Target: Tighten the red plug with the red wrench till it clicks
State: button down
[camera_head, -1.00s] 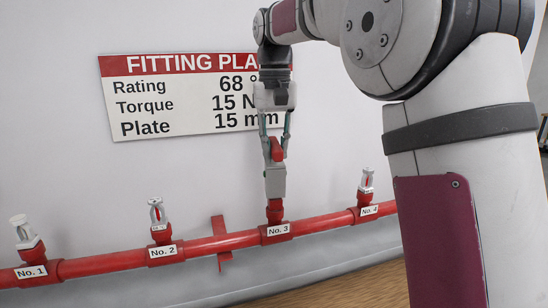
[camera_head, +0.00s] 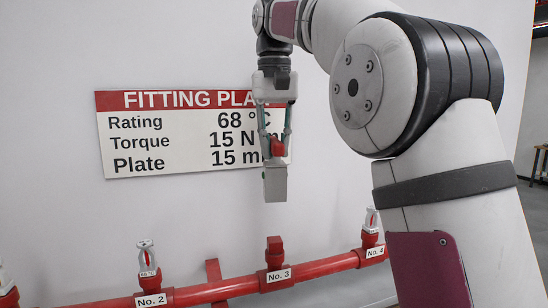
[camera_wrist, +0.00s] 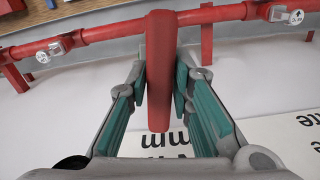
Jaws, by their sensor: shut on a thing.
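The red wrench, with a red grip and a grey block-shaped lower body (camera_head: 275,184), hangs upright in my gripper (camera_head: 276,146). My gripper is shut on its red grip, which also shows in the wrist view (camera_wrist: 160,75) between the teal fingers. The red plug (camera_head: 274,247) stands on the No. 3 outlet of the red pipe. The wrench's lower end is above the plug and apart from it, with bare wall showing between them. The wrench's underside is hidden.
A red pipe (camera_head: 325,266) runs along the wall. Sprinkler heads stand at No. 2 (camera_head: 148,260) and No. 4 (camera_head: 371,221), beside the plug. A fitting plate sign (camera_head: 180,135) hangs behind my gripper, reading Torque 15 N, partly covered. The wall above the pipe is otherwise clear.

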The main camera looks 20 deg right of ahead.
jog(key=shift+r, duration=0.3)
jog(key=shift+s+r+p, duration=0.15)
jog(key=shift+s+p, duration=0.55)
jog(key=shift+s, duration=0.25)
jog(key=s+p, duration=0.2)
jog(key=s, duration=1.2)
